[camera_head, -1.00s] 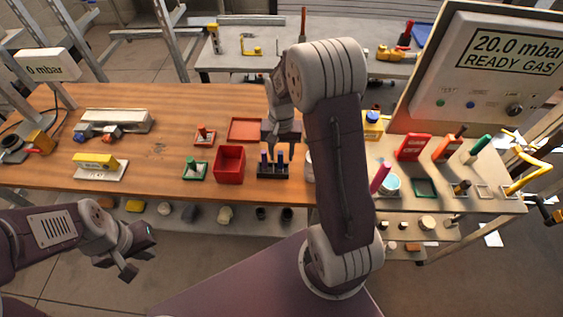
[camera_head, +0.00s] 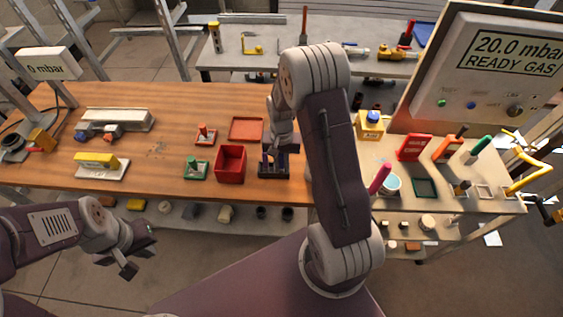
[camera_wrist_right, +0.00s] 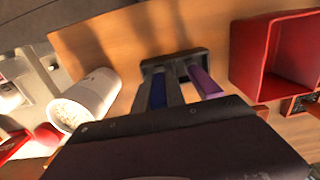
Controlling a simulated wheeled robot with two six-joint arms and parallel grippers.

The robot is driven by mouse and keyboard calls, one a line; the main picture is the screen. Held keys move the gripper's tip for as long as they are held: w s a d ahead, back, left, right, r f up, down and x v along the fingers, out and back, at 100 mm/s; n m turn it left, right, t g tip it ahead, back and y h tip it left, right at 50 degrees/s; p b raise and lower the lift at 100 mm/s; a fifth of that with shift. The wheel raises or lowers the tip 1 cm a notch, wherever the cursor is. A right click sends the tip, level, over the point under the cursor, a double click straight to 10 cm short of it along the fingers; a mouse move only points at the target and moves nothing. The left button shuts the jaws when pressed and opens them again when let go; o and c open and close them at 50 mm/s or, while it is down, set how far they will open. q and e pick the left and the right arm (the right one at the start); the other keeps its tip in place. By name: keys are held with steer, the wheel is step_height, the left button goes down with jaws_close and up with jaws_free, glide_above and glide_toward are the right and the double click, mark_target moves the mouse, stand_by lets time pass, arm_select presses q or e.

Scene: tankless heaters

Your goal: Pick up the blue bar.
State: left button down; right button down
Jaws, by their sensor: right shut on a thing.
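The blue bar (camera_wrist_right: 158,92) stands in a small black rack (camera_wrist_right: 190,56) beside a purple bar (camera_wrist_right: 206,82). In the right wrist view the two fingers of my right gripper (camera_wrist_right: 158,100) lie on either side of the blue bar and are shut on it. The purple bar is just outside the fingers. In the head view my right gripper (camera_head: 281,152) is down at the rack (camera_head: 274,172), and its fingers mostly hide the blue bar. My left gripper (camera_head: 138,257) is open and empty, low in front of the wooden table.
A red bin (camera_head: 231,165) stands left of the rack, with a flat red tray (camera_head: 246,130) behind it. In the right wrist view a white cup (camera_wrist_right: 90,98) stands on the rack's other side.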

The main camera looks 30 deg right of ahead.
mark_target(281, 155)
steer(key=shift+r, duration=0.15)
step_height(281, 155, up, 3)
steer(key=shift+w+r, duration=0.1)
steer(key=shift+r, duration=0.1)
steer(key=s+d+r+b, duration=0.1)
steer(key=s+d+r, duration=0.4)
steer(key=s, duration=0.5)
step_height(281, 155, up, 2)
steer(key=shift+s+d+r, duration=0.15)
steer(key=shift+s+r, duration=0.05)
steer(key=shift+s, duration=0.05)
